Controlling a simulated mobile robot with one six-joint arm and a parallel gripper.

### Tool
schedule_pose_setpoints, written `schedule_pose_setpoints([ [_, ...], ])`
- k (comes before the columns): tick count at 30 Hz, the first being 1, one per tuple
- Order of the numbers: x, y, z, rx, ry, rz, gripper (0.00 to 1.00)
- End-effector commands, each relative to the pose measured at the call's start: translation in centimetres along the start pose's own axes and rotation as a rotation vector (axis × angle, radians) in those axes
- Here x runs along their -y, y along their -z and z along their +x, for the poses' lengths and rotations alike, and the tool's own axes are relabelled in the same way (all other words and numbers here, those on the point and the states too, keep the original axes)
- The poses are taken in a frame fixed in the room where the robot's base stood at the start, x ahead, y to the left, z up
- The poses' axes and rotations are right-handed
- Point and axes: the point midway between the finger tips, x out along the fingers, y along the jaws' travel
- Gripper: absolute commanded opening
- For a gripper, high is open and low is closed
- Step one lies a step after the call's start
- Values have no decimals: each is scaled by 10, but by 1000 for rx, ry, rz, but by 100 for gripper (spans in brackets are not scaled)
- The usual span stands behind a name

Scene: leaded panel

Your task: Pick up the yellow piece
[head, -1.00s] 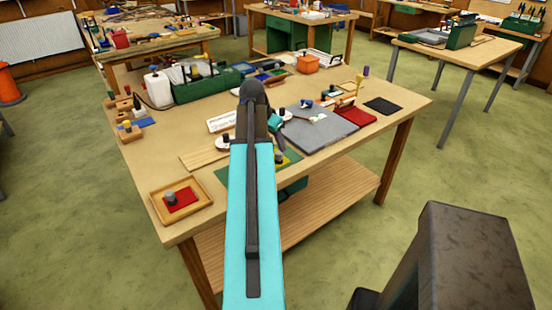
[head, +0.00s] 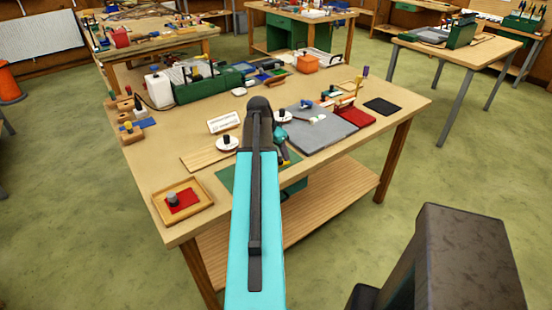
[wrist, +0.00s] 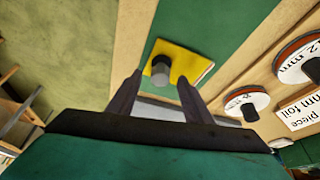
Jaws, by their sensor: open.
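The yellow piece (wrist: 187,62) lies on a green mat (wrist: 228,30) in the wrist view. It is a flat plate with a grey knob (wrist: 161,68) standing on it. My gripper (wrist: 160,76) is open, its two dark fingers spread and pointing towards the piece. The knob appears between the fingertips, but I cannot tell how far above it they are. Nothing is held. In the head view my arm hides the piece, and part of the green mat (head: 238,180) shows to the left of the arm.
White discs with dark knobs (wrist: 246,101) and a label card (wrist: 300,110) lie to the right in the wrist view. In the head view, a wooden tray with a red piece (head: 184,199) is at the front left. A grey board (head: 322,127) and red pad (head: 356,117) are right of my arm.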

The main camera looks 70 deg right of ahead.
Motion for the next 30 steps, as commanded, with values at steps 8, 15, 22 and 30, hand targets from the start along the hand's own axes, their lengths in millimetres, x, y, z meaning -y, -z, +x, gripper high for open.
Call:
schedule_pose_setpoints([
  [8,0,0,2,0,0,0,46],
  [15,0,0,2,0,0,0,46],
  [22,0,0,1,0,-1,1,21],
  [30,0,0,1,0,0,1,4],
])
